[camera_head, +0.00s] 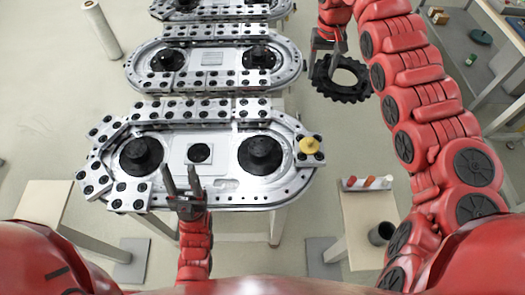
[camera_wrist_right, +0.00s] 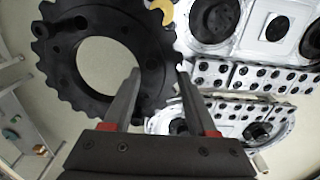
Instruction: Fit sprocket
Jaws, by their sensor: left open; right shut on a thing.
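The sprocket (camera_head: 322,82) is a black toothed ring with a large round hole. My right gripper (camera_head: 336,46) is shut on its rim and holds it in the air, right of the ring tracks. In the right wrist view, the sprocket (camera_wrist_right: 56,62) fills the upper left, beyond the fingers (camera_wrist_right: 155,74). The nearest ring track (camera_head: 228,197) has a black hub at left (camera_head: 141,153) and another at right (camera_head: 261,153), both without a toothed ring. A yellow knob (camera_head: 309,146) sits on its right end. My left gripper (camera_head: 183,184) is open and empty over the track's front edge.
A second track (camera_head: 214,56) and a third (camera_head: 222,9) stand behind. A small table (camera_head: 352,215) at front right holds coloured items and a dark cup (camera_head: 381,233). A grey bench (camera_head: 462,50) stands far right.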

